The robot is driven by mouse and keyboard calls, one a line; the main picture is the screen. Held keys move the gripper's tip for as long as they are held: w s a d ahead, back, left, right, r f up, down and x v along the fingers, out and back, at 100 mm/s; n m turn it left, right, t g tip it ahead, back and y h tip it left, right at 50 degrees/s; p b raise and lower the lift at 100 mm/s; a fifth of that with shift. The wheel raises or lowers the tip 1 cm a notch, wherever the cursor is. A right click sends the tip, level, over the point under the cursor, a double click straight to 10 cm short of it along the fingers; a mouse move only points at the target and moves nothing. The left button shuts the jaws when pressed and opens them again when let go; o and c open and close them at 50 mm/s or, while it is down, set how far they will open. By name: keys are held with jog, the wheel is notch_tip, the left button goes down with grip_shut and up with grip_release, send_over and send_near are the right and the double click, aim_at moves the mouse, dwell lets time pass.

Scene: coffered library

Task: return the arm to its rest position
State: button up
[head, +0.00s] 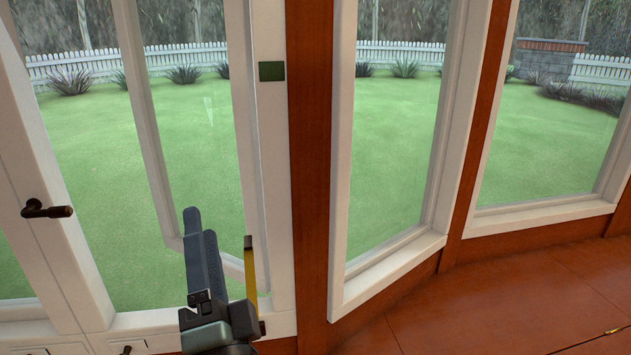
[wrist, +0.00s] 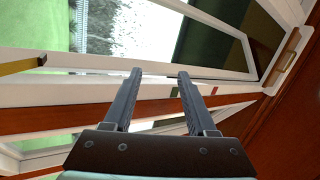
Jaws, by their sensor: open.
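My gripper (head: 201,224) is raised in front of the white-framed window at the lower middle left of the head view. In the wrist view my gripper (wrist: 159,74) shows two dark fingers spread apart with nothing between them. Window frames and the reddish wood below lie beyond the fingertips. A yellow strip with a dark end (head: 250,268) is on or near the window frame just right of my gripper; it also shows at the left of the wrist view (wrist: 22,66). I cannot tell how far the fingers are from the frame.
A dark handle (head: 47,211) sticks out from the white frame at the left. A reddish wood post (head: 310,150) stands right of my gripper. A small green plate (head: 271,71) is on the white frame. Reddish floor (head: 500,290) lies open at lower right.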

jog(key=s+d+r+n+t+h+p, duration=0.1)
jog(key=s+d+r+n+t+h, duration=0.35)
jog(key=r, duration=0.95)
jog(key=s+d+r+n+t+h+p, duration=0.1)
jog(key=s+d+r+n+h, duration=0.3)
jog(key=s+d+r+n, duration=0.65)
jog(key=w+a+r+m+p, duration=0.1)
jog(key=w+r+p, duration=0.1)
jog(key=r+p, duration=0.9)
jog(key=w+a+r+m+p, duration=0.1)
jog(key=w+r+m+p, duration=0.1)
jog(key=r+p, duration=1)
notch_tip(320, 180, up, 3)
jog(key=shift+w+f+m, duration=0.1)
jog(key=shift+w+m, duration=0.2)
jog(key=shift+a+y, duration=0.1)
jog(key=shift+y, duration=0.15)
jog(key=shift+c, duration=0.6)
